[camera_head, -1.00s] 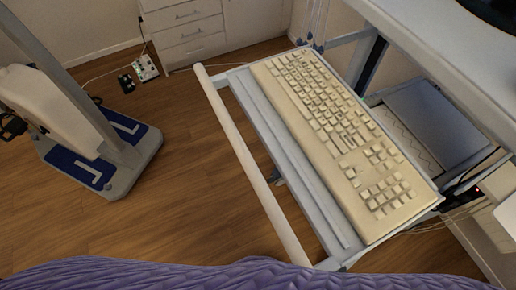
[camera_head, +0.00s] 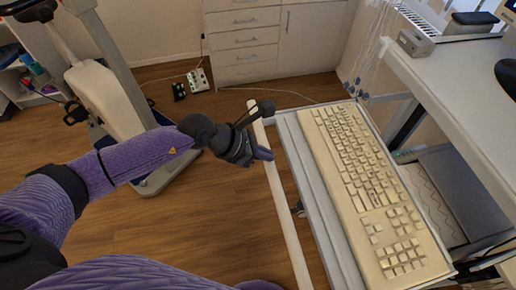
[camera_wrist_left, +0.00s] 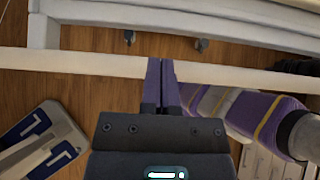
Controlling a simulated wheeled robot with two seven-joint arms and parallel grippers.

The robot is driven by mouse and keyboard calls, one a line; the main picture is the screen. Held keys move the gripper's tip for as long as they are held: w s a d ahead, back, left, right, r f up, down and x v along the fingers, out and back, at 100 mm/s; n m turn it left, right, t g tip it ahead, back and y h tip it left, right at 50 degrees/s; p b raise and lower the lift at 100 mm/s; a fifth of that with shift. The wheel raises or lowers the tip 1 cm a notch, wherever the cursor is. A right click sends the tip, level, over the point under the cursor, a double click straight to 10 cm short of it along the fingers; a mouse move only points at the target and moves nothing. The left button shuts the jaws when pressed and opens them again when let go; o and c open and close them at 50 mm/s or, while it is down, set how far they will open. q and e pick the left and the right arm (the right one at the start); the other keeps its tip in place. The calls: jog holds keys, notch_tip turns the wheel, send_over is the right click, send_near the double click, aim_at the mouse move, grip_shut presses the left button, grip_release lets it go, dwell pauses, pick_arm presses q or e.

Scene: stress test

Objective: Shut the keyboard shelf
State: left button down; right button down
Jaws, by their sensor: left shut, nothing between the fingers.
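The keyboard shelf (camera_head: 303,178) is pulled out from under the desk. It carries a cream keyboard (camera_head: 375,200), and a pale bar (camera_head: 283,205) runs along its outer edge. My left gripper (camera_head: 265,153) is at the upper part of this bar in the head view, with its purple fingers shut and nothing between them. In the left wrist view the shut fingertips (camera_wrist_left: 162,68) reach the bar (camera_wrist_left: 70,61), with the shelf's frame (camera_wrist_left: 100,12) beyond it. I cannot tell whether the fingers touch the bar. My right gripper is not in view.
The white desk top (camera_head: 450,90) lies to the right of the shelf, with a grey unit (camera_head: 465,190) below it. White drawers (camera_head: 243,40) stand at the back. A white apparatus (camera_head: 105,95) stands on the left. The wooden floor (camera_head: 215,215) beside the bar is clear.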

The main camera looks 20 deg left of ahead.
aim_at(290, 162)
pick_arm(q)
jog(key=x, duration=0.4)
jog(key=shift+w+d+f+b, duration=0.2)
jog(key=shift+d+f+b, duration=0.05)
jog(key=shift+b, duration=0.15)
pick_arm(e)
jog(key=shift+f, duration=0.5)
